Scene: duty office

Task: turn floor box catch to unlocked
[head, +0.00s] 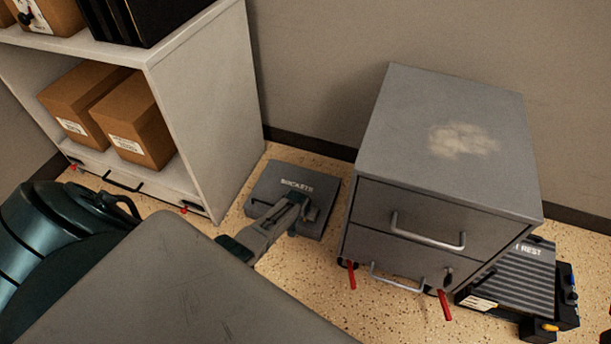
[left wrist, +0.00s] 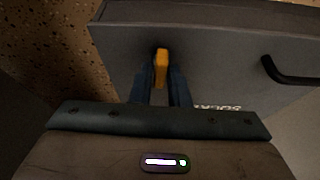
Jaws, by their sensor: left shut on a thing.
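The floor box (head: 325,183) is a low dark grey box with "SOCKETS" lettering on its lid, on the speckled floor between the shelf unit and the drawer cabinet. Its lid fills the upper part of the left wrist view (left wrist: 215,55), with a black handle (left wrist: 288,75) at the right. A small orange catch (left wrist: 161,60) stands near the lid's edge. My left gripper (head: 301,204) reaches over the box, and its two fingers (left wrist: 161,80) are shut on the catch. The catch is hidden in the head view. My right gripper is not in view.
A grey drawer cabinet (head: 440,125) with red levers at its base stands close right of the box. A shelf unit (head: 205,110) with cardboard boxes stands at the left. A ribbed foot rest (head: 520,280) lies right of the cabinet. Some floor in front of the box is clear.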

